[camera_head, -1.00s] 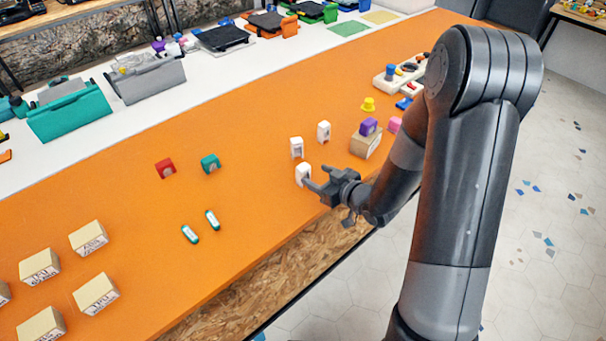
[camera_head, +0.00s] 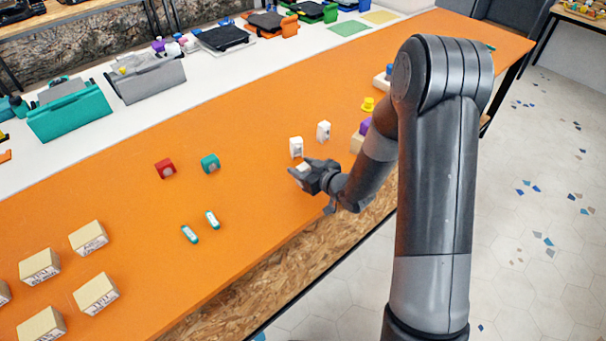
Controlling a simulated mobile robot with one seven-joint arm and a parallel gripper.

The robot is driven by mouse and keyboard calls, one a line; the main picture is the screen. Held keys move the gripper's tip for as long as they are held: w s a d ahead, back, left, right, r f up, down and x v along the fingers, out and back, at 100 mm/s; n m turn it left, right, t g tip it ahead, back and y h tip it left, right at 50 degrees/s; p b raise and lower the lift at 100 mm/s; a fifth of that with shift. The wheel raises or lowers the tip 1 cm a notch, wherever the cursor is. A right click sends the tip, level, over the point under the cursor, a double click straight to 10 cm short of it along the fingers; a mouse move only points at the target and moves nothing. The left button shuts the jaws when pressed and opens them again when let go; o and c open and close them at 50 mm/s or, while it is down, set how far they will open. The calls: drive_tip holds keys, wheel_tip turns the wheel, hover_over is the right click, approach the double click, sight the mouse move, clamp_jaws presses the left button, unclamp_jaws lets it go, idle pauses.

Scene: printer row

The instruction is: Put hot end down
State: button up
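I cannot tell by sight which thing is the hot end. My gripper (camera_head: 301,168) is low over the front part of the orange table (camera_head: 255,205). Its fingers are around a small white block (camera_head: 304,166), of which only a bit of the top shows. The fingers hide the rest, so I cannot tell whether they are shut on it or whether it touches the table. Two similar white blocks with dark marks stand just behind, one nearer (camera_head: 296,147) and one further right (camera_head: 323,130).
A red block (camera_head: 165,168) and a teal block (camera_head: 210,163) stand to the left. Two teal-and-white capsules (camera_head: 190,234) lie nearer the front. Several labelled cardboard boxes (camera_head: 88,238) are at lower left. A purple piece (camera_head: 365,126) and a yellow knob (camera_head: 368,104) are right. The table between is clear.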

drive_tip(key=c, duration=0.9)
